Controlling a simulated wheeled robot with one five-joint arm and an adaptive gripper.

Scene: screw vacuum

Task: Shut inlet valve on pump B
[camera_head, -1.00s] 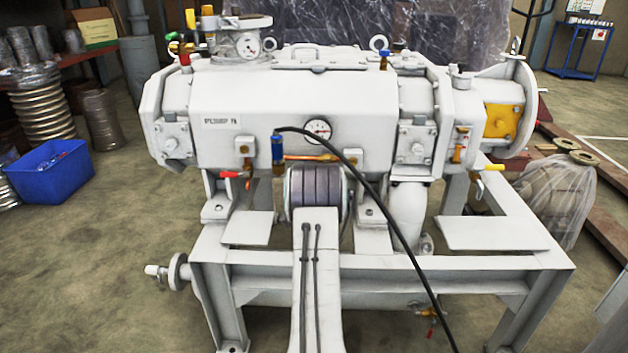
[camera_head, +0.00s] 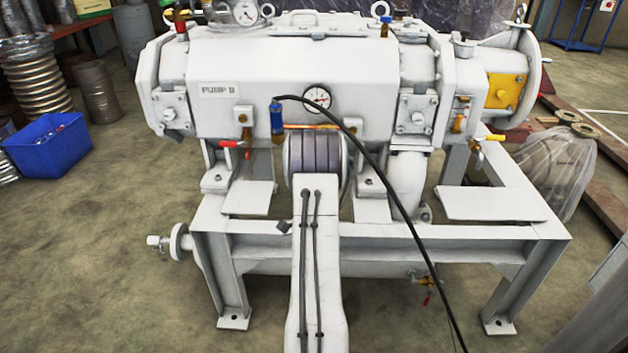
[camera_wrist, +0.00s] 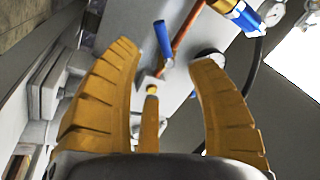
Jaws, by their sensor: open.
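The white pump (camera_head: 260,75) fills the head view; its label (camera_head: 220,91) reads PUMP and a letter like B or D. A red-lever valve (camera_head: 232,144) is at its left front, a yellow-lever valve (camera_head: 490,138) at its right. I cannot tell which valve is the inlet. My gripper (camera_wrist: 168,62) is open in the wrist view, with no object gripped. My own arm hides the gripper in the head view.
A gauge (camera_head: 317,97) and a blue cylindrical fitting (camera_head: 277,118) with a black cable sit on the pump's front. The cable crosses the steel frame (camera_head: 420,240). A blue bin (camera_head: 46,144) stands left, a plastic-wrapped bundle (camera_head: 556,168) right. The left floor is mostly clear.

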